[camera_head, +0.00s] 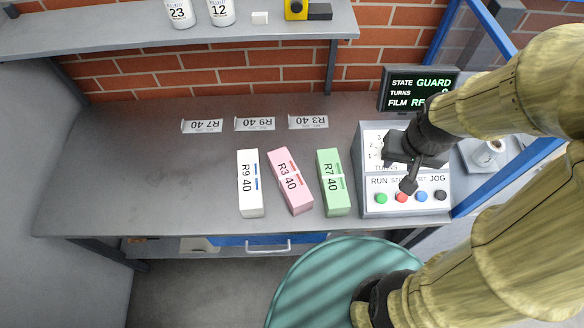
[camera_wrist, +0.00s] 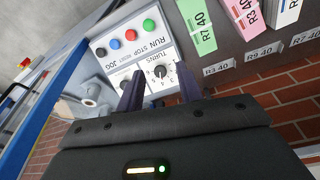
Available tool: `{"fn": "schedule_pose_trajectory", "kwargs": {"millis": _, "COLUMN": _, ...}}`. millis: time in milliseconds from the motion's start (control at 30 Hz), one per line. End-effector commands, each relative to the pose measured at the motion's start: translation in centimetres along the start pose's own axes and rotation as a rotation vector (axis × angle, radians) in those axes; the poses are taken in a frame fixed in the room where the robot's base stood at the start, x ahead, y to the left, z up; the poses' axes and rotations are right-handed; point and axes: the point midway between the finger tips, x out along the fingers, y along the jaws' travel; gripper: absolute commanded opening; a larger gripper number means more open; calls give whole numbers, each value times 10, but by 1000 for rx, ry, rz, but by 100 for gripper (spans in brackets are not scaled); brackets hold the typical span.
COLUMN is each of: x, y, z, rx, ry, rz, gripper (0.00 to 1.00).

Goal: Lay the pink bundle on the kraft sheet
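The pink bundle (camera_head: 291,184), marked R3 40, lies on the grey table between the white bundle (camera_head: 249,190) and the green bundle (camera_head: 333,190). It also shows at the top of the wrist view (camera_wrist: 245,14), cut off by the frame edge. My gripper (camera_head: 408,184) is over the control panel, to the right of the bundles. In the wrist view its two fingers (camera_wrist: 159,88) stand apart with nothing between them. I cannot make out a kraft sheet in either view.
The panel (camera_head: 366,152) has several coloured buttons and knobs. A screen (camera_head: 418,87) behind it reads STATE GUARD. Label cards (camera_head: 254,124) stand behind the bundles. A blue frame (camera_head: 487,186) rises at right. A teal round surface (camera_head: 300,285) is in front. The table's left is clear.

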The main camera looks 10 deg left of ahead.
Motion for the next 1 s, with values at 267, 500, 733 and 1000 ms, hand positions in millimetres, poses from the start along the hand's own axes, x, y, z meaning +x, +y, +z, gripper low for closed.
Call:
{"fn": "schedule_pose_trajectory", "kwargs": {"millis": 267, "x": 0, "y": 0, "z": 0, "rx": 0, "ry": 0, "rz": 0, "gripper": 36}}
{"fn": "schedule_pose_trajectory", "kwargs": {"millis": 500, "x": 5, "y": -4, "z": -2, "rx": -14, "ry": -2, "rz": -3, "gripper": 62}}
{"fn": "schedule_pose_trajectory", "kwargs": {"millis": 733, "x": 55, "y": -59, "z": -25, "rx": -183, "ry": -33, "rz": -32, "gripper": 88}}
{"fn": "schedule_pose_trajectory", "kwargs": {"millis": 1000, "x": 134, "y": -199, "z": -34, "rx": -513, "ry": -89, "rz": -91, "gripper": 88}}
